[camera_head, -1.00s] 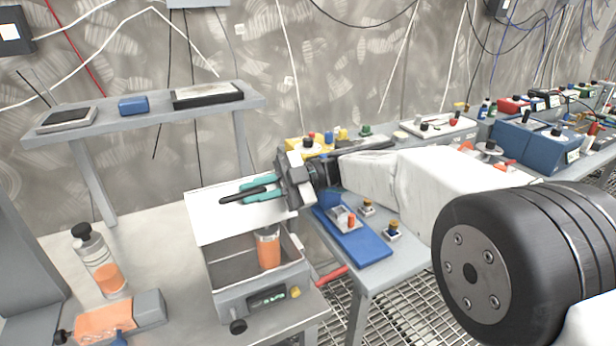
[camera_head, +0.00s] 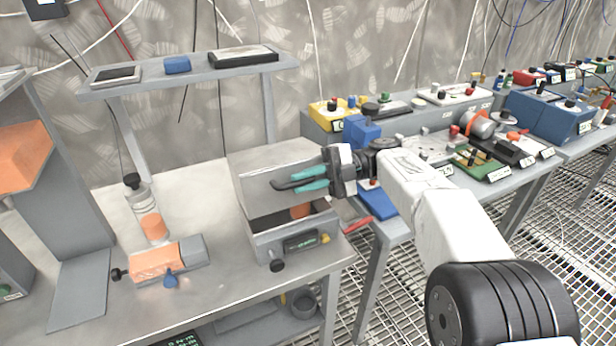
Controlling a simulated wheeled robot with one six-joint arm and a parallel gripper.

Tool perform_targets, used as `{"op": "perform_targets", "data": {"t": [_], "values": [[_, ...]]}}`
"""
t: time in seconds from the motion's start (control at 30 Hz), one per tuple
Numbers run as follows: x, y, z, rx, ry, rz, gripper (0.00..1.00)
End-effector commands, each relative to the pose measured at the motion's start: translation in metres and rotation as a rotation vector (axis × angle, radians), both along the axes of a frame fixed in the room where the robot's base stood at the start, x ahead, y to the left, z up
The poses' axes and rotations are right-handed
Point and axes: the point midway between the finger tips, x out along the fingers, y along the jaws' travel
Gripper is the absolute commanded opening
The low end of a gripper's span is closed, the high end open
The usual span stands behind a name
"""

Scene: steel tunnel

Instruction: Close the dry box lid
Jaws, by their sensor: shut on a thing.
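The dry box (camera_head: 268,247) is a grey open-topped box at the right end of the near bench, with a small dark display on its front. An orange-capped or orange-filled item (camera_head: 301,211) shows inside, mostly hidden. The lid (camera_head: 258,205) is a pale grey panel, tilted over the box's back part; a dark gap stays open at the front. My gripper (camera_head: 299,182), with teal fingers, comes from the right and is shut on a dark bar-like handle (camera_head: 282,186) at the lid. The exact contact is small and partly hidden by the fingers.
A bottle with orange contents (camera_head: 152,225) and an orange-and-grey device (camera_head: 165,262) stand left of the box. A raised shelf (camera_head: 190,75) stands behind. A second bench with instruments, including a blue box (camera_head: 545,112), is to the right.

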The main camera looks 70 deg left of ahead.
Motion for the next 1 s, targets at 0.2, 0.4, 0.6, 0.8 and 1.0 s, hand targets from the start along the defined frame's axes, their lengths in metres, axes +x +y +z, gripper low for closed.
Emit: {"op": "perform_targets", "data": {"t": [0.2,0.4,0.6,0.8,1.0], "values": [[0.0004,0.0009,-0.0051,-0.006,-0.001,-0.004,0.00],[0.0017,0.0010,-0.0045,-0.005,-0.001,-0.006,0.20],[0.0000,0.0011,-0.0028,-0.002,-0.001,-0.003,0.34],[-0.0005,0.0006,-0.0013,0.000,0.000,0.000,0.00],[0.0029,-0.0058,0.0013,-0.014,0.000,0.015,0.00]]}}
